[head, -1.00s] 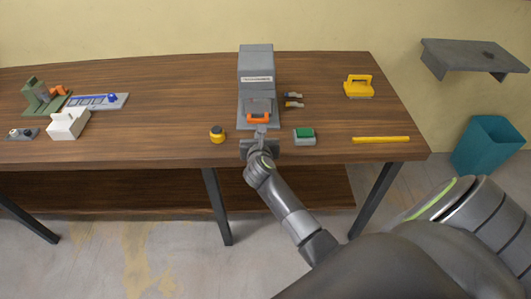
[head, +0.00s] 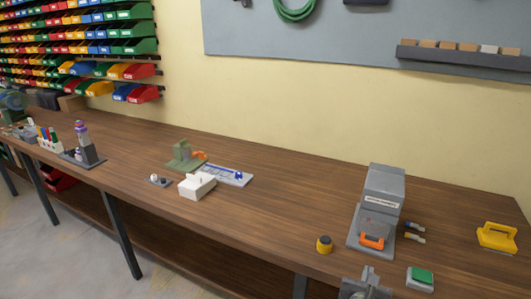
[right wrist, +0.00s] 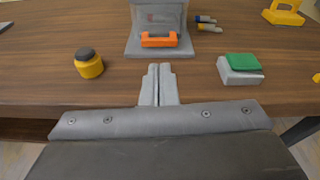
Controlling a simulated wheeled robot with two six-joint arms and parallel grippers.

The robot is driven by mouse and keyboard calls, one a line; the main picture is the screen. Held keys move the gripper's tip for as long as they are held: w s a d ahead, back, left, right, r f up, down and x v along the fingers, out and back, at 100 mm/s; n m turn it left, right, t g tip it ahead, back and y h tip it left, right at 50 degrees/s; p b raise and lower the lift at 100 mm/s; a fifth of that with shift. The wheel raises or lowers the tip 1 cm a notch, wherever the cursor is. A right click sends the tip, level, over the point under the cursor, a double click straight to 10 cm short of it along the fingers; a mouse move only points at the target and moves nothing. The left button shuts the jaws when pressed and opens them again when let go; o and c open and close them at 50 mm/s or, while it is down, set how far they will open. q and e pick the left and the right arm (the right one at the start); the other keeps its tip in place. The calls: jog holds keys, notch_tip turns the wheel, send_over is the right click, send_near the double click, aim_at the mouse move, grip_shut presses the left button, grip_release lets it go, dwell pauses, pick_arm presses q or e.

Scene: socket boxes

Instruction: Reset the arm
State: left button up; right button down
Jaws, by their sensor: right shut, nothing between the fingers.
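My right gripper (head: 368,285) is at the bottom edge of the head view, in front of the grey machine (head: 382,205). In the right wrist view its two fingers (right wrist: 158,82) are together, with nothing between them. They point at the machine's orange handle (right wrist: 158,40) and are apart from it. The orange handle also shows low on the machine in the head view (head: 372,241). My left gripper is not in view.
A yellow-and-black round button (right wrist: 89,64) stands left of the fingers, and a green-topped box (right wrist: 240,68) right of them. A yellow handled block (head: 497,237) is farther right. A white block (head: 197,186) and green fixture (head: 186,155) stand left. The table's middle is clear.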

notch_tip(320, 180, up, 8)
jog(key=s+a+n+t+y, duration=0.1)
jog(key=s+n+t, duration=0.1)
jog(key=n+t, duration=0.5)
jog(key=s+a+n+g+y, duration=0.1)
jog(key=s+a+n+y, duration=0.2)
jog(key=a+n+y, duration=0.55)
jog(key=s+a+n+g+y, duration=0.1)
jog(key=s+n+y, duration=0.3)
jog(key=n, duration=1)
jog(key=s+d+f+n+g+h, duration=0.2)
jog(key=s+d+f+n+g, duration=0.1)
jog(key=s+f+n+g, duration=0.9)
jog(key=s+d+f+g+h, duration=0.3)
jog(key=s+d+f+h, duration=0.15)
jog(key=s+d, duration=0.3)
notch_tip(320, 180, down, 26)
jog(key=s+d+g, duration=0.1)
jog(key=s+d, duration=0.1)
jog(key=s+a+f+g, duration=0.1)
jog(key=s+f, duration=1.3)
jog(key=shift+s+a+m, duration=0.25)
jog(key=shift+a+m, duration=0.05)
jog(key=shift+m, duration=0.05)
